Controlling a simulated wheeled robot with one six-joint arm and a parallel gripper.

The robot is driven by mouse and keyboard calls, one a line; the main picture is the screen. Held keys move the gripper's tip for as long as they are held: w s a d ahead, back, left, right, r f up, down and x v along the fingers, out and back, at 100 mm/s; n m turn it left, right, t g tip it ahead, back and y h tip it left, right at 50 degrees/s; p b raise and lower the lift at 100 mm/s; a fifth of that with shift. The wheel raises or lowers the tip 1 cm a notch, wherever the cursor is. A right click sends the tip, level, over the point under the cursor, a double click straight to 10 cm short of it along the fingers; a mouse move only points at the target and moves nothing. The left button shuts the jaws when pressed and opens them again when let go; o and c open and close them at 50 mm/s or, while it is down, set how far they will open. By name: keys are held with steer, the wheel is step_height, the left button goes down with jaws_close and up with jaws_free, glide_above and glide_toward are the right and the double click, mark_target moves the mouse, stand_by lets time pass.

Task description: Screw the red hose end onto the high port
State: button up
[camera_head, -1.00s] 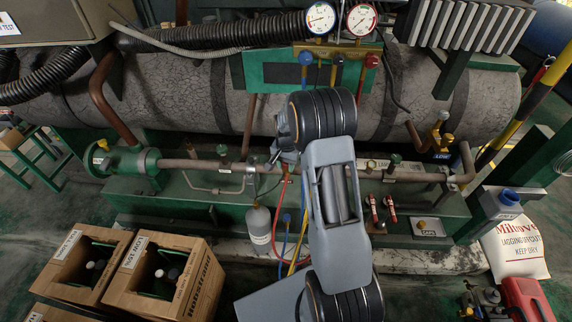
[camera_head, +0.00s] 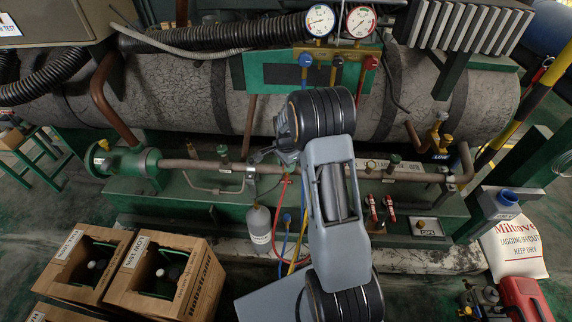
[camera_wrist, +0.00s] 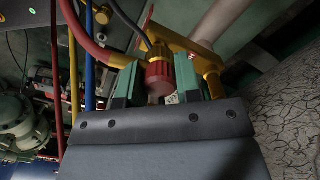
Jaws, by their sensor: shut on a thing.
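My gripper (camera_wrist: 158,88) is shut on a red knurled fitting with a brass collar, which looks like the red hose end (camera_wrist: 158,74). It sits between the green jaws in the wrist view. A brass-coloured piece (camera_wrist: 186,42) lies just beyond it; I cannot tell whether they touch. The red hose (camera_wrist: 90,42) curves in from the upper left towards the jaws. In the head view the red hose (camera_head: 274,235) hangs below my wrist, and my arm hides the held end.
The gauge manifold (camera_head: 338,53) is above my arm. A grey cylinder (camera_head: 259,227) stands below the pipe (camera_head: 200,164). Blue (camera_head: 285,240) and yellow (camera_head: 296,250) hoses hang beside the red one. The cracked grey tank (camera_head: 205,100) runs behind. Cartons (camera_head: 190,285) stand at lower left.

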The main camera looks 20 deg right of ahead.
steer(key=shift+f, duration=0.1)
steer(key=shift+m, duration=1.2)
steer(key=o, duration=1)
steer(key=shift+r+p, duration=1.75)
steer(key=shift+r, duration=0.55)
steer(key=shift+s+a+f, duration=0.15)
steer(key=shift+s+a, duration=0.9)
steer(key=shift+s, duration=0.85)
steer(key=shift+s+a+f, duration=0.2)
steer(key=shift+s+a, duration=0.9)
steer(key=shift+s, duration=0.75)
steer(key=shift+s+a+f, duration=0.15)
steer(key=shift+s+a, duration=0.9)
steer(key=shift+s, duration=0.85)
